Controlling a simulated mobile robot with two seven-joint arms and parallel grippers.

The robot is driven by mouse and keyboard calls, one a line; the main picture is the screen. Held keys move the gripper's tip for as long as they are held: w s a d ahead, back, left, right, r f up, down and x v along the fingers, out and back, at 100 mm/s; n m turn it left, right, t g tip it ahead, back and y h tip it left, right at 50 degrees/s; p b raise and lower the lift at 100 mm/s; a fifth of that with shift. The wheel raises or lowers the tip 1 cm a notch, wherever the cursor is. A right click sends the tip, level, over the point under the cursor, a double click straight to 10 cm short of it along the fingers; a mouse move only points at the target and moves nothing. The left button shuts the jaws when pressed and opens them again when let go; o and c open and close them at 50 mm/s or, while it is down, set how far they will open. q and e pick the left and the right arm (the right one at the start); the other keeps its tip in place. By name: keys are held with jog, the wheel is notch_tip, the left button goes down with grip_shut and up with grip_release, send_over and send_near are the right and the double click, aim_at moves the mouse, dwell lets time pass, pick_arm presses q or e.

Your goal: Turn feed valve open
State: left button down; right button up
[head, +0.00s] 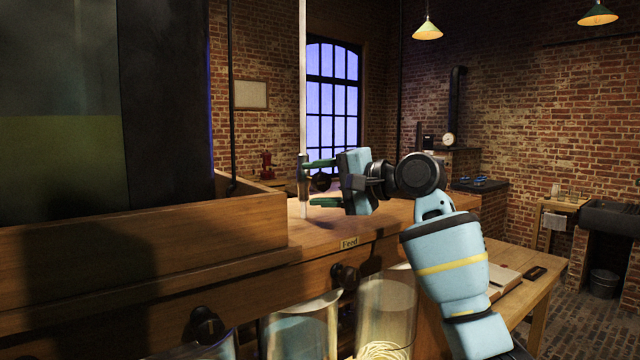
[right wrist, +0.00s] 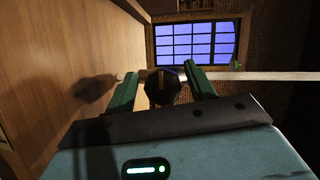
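The feed valve shows in the head view as a dark round knob (head: 321,182) on a thin upright pipe (head: 303,80), above the wooden bench with the small "Feed" label (head: 349,243). My right gripper (head: 314,183) comes in from the right, its green fingers above and below the knob, with small gaps showing. In the right wrist view, the dark knob (right wrist: 163,88) sits between the two fingers of the right gripper (right wrist: 163,78), and the pipe (right wrist: 275,76) runs sideways. Contact with the knob is not visible. My left gripper is not in view.
Glass jars (head: 387,310) stand low in front of the bench, below dark knobs (head: 345,275) on its front. A wooden-walled box (head: 245,225) with a large dark tank fills the left. A small side table (head: 520,262) stands at right.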

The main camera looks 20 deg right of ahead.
jog(key=shift+r, duration=0.15)
jog(key=v, duration=0.7)
jog(key=shift+s+d, duration=0.3)
jog(key=shift+s, duration=0.05)
